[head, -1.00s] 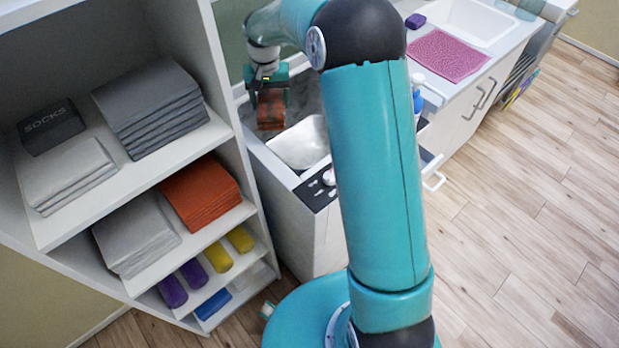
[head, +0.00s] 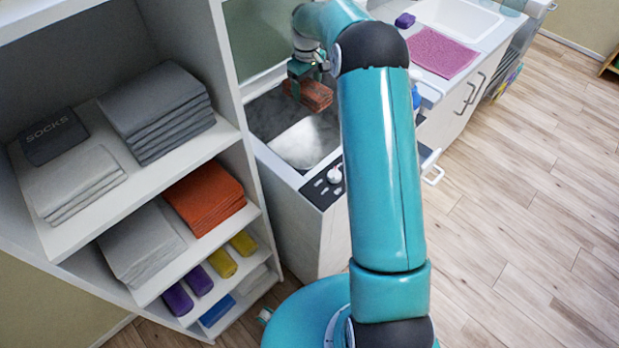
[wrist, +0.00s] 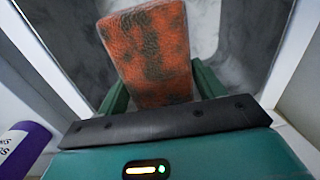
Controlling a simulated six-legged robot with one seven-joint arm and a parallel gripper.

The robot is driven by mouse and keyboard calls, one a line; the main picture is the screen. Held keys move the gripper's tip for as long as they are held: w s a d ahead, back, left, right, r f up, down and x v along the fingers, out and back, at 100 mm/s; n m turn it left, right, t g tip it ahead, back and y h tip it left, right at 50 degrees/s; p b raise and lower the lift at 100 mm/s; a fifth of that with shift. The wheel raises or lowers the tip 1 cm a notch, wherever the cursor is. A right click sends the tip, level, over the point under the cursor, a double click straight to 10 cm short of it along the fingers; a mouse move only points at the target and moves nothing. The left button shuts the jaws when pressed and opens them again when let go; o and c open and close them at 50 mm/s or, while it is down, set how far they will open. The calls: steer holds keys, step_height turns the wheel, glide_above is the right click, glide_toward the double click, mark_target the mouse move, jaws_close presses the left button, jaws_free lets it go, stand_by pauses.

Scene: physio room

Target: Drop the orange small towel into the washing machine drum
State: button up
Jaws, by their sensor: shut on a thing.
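The orange small towel (head: 314,94), mottled with dark patches, hangs from my gripper (head: 296,80). In the wrist view the towel (wrist: 150,50) sits between the two green fingers, and my gripper (wrist: 160,95) is shut on it. The washing machine (head: 312,225) is a white top-loader with a black control panel and a white knob. Its open top shows a grey drum (head: 300,148) with a bright metal patch. The towel is above the far part of this opening, apart from the metal patch. My arm hides the right side of the machine.
A white shelf unit (head: 245,150) with folded towels, a socks box (head: 54,136) and coloured rolls stands close on the left. A counter with a pink mat (head: 441,52) and sink is behind right. The wooden floor at right is clear.

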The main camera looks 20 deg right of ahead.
steer(key=shift+f, duration=1.85)
steer(key=o, duration=1.1)
steer(key=shift+o, duration=0.2)
step_height(320, 180, up, 14)
steer(key=shift+f, duration=0.1)
